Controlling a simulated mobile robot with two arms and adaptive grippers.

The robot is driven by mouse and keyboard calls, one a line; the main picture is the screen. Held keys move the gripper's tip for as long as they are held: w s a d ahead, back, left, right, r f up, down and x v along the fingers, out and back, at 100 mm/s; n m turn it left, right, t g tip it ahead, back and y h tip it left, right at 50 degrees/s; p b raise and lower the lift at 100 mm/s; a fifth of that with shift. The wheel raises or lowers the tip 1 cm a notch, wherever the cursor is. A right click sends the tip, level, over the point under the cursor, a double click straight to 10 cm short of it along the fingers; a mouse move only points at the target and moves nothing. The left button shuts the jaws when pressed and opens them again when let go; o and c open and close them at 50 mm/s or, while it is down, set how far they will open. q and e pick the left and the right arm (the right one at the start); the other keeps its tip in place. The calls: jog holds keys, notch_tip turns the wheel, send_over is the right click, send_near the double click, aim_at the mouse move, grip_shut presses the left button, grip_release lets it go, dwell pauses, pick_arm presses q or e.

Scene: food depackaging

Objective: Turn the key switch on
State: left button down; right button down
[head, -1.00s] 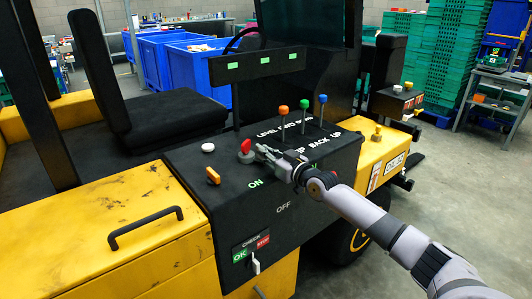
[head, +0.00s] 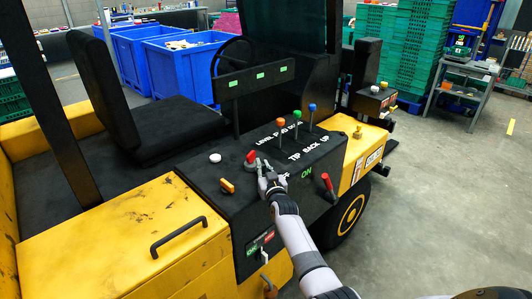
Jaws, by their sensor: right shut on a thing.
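A red knob on a dark base (head: 250,157), which looks like the key switch, stands on the black control panel (head: 215,178). My right gripper (head: 261,165) is at its right side, with the fingertips close against it. It is shut on the knob, though the contact is small and partly hidden by the fingers. A green ON label (head: 307,172) shows to the right of my right arm, and my right wrist covers part of the white lettering. My left gripper is not in view.
Orange, green and blue-topped levers (head: 296,118) stand behind the gripper. A red-handled lever (head: 327,182) is at the right. A white button (head: 215,158) and an orange switch (head: 227,186) are at the left.

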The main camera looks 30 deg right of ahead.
jog(key=shift+a+r+m+g+h+p, duration=0.2)
jog(key=shift+a+m+g+h+p, duration=0.3)
jog(key=shift+h, duration=0.4)
jog(key=shift+m+h, duration=0.3)
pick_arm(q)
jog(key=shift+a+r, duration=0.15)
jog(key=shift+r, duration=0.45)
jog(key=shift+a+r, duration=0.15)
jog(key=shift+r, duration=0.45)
pick_arm(e)
jog(key=shift+a+m+g+h, duration=0.35)
jog(key=shift+m+h, duration=0.25)
jog(key=shift+h, duration=0.2)
jog(key=shift+d, duration=0.1)
jog(key=c, duration=2)
grip_release()
jog(key=o, duration=0.4)
jog(key=shift+f, duration=0.1)
jog(key=shift+c, duration=0.2)
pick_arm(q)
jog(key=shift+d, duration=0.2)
pick_arm(e)
jog(key=shift+o, duration=0.2)
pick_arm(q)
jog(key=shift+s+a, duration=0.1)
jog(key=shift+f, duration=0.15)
pick_arm(e)
jog(key=shift+d+f+y, duration=0.1)
jog(key=shift+d+y, duration=0.05)
jog(key=shift+y, duration=0.15)
